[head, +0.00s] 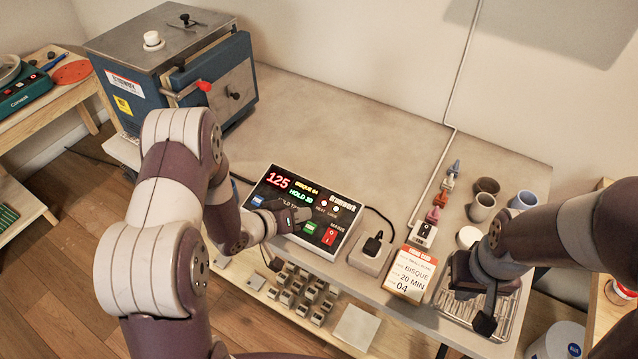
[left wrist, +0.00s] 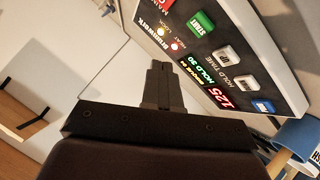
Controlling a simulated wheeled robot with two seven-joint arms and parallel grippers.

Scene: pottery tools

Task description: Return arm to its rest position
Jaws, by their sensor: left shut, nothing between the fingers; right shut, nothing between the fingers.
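My left arm reaches in from the left, and its gripper (head: 292,214) is over the front of the white kiln controller (head: 335,206). In the left wrist view its fingers (left wrist: 159,75) are together and empty, with the controller panel (left wrist: 215,55) to their right. The panel reads 125 and HOLD 30, with a green START button (head: 309,228) and a red MAINS switch (head: 329,236). I cannot tell whether the fingers touch the panel. My right gripper (head: 485,318) is shut and empty, pointing down over a wire rack or tray (head: 512,318) at the bench's right front.
A blue and grey kiln (head: 180,70) stands at the back left. Small cones and cups (head: 482,207) stand further right. The bench's middle back is clear.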

